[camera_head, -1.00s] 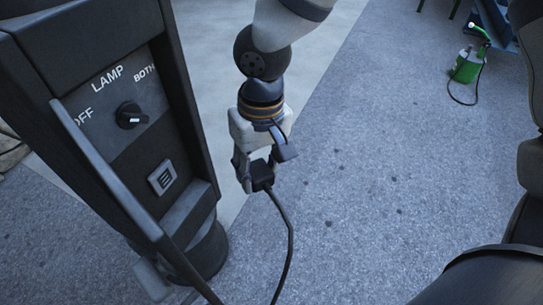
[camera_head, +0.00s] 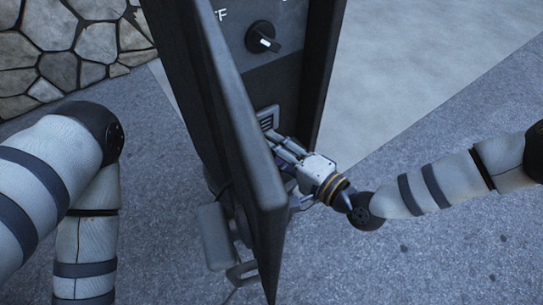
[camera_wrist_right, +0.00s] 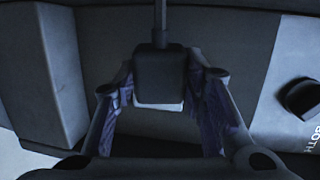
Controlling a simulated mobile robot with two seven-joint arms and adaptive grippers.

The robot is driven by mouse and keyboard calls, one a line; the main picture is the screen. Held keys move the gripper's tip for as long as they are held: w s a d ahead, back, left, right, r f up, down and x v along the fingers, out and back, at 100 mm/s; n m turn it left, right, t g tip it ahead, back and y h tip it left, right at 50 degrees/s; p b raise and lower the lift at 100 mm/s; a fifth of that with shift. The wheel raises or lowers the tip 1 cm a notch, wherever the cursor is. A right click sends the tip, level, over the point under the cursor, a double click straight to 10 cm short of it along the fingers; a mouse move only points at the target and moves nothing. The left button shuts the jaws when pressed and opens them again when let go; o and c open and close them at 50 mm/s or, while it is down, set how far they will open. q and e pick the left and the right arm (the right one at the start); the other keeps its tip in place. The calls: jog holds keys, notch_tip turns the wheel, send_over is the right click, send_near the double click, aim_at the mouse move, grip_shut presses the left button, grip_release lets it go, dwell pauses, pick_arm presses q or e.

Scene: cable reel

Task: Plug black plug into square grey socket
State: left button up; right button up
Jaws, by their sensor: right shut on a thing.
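The square grey socket (camera_head: 268,117) is on the dark cabinet's front, partly hidden by the cabinet's side bar and my right gripper. My right gripper (camera_head: 280,147) reaches in from the right, its fingers at the socket. In the right wrist view the black plug (camera_wrist_right: 160,75) is between the fingers of the right gripper (camera_wrist_right: 163,91), which is shut on it. Its cable runs to the top edge. A pale edge shows just below the plug; I cannot tell whether the plug is in the socket. The head view hides the plug.
The cabinet's dark side bar (camera_head: 238,120) stands close to my right gripper. A rotary knob (camera_head: 262,38) is above the socket; it also shows in the right wrist view (camera_wrist_right: 300,97). A stone wall (camera_head: 70,50) is at the back left. The floor at right is open.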

aim_at(266, 125)
pick_arm(q)
jog(key=shift+b+x, duration=0.35)
jog(key=shift+x, duration=0.45)
pick_arm(e)
jog(key=d+t, duration=0.1)
jog(key=d+f+m+t+h, duration=0.1)
jog(key=w+d+m+t, duration=0.1)
jog(key=d, duration=0.1)
jog(key=shift+f+t, duration=0.3)
jog(key=shift+t, duration=0.1)
pick_arm(q)
jog(key=shift+s+r, duration=0.1)
jog(key=shift+s, duration=0.05)
pick_arm(e)
jog(key=shift+a, duration=0.1)
jog(key=shift+b+x, duration=0.65)
jog(key=shift+x, duration=1.6)
pick_arm(q)
jog(key=shift+s+f+g, duration=0.4)
jog(key=shift+f, duration=0.3)
pick_arm(e)
jog(key=shift+w+a, duration=0.3)
jog(key=shift+w, duration=0.3)
pick_arm(q)
jog(key=shift+s+f+b, duration=0.25)
jog(key=shift+f+b, duration=0.1)
jog(key=shift+b, duration=0.15)
pick_arm(e)
jog(key=shift+f, duration=0.1)
